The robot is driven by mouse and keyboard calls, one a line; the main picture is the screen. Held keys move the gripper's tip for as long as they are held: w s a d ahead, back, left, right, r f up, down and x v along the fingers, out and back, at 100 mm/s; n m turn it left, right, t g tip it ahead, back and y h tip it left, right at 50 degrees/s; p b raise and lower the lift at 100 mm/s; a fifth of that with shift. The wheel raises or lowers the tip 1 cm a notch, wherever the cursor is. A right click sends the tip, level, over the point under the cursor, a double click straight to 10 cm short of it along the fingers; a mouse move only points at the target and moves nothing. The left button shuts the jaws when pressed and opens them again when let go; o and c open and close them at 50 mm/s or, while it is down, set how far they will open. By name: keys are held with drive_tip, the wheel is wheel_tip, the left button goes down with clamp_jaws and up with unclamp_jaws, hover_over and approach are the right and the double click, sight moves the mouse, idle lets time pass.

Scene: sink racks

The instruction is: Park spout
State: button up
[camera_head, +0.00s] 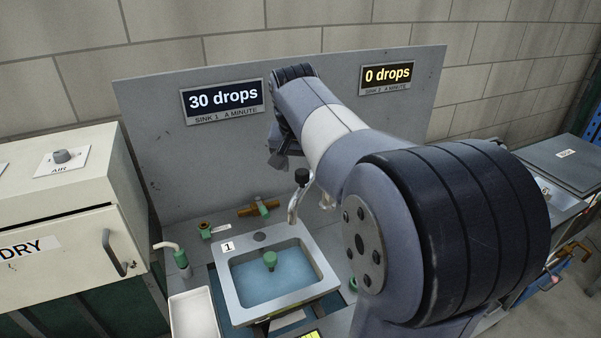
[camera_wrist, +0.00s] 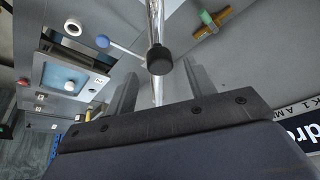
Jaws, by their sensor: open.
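The spout (camera_head: 294,207) is a curved chrome tube with a black knob on top, at the back right corner of sink 1 (camera_head: 229,289). Its outlet is partly hidden by my arm. In the wrist view the chrome tube (camera_wrist: 156,20) and its black knob (camera_wrist: 159,61) lie between my two fingers. My gripper (camera_wrist: 160,82) is open, with gaps on both sides of the spout. In the head view my gripper (camera_head: 283,150) is above and slightly left of the knob, partly hidden. Sink 1 holds blue water and a green plug (camera_head: 270,259).
A sign (camera_head: 223,100) reads 30 drops for sink 1; another (camera_head: 387,74) reads 0 drops for sink 2. A grey back panel (camera_head: 170,150) rises behind. A brass valve with a green part (camera_head: 259,210) sits left of the spout. A DRY cabinet (camera_head: 60,220) stands left.

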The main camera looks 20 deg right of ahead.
sight(302, 172)
drive_tip(key=shift+x, duration=2.15)
drive_tip(key=shift+c, duration=0.3)
clamp_jaws()
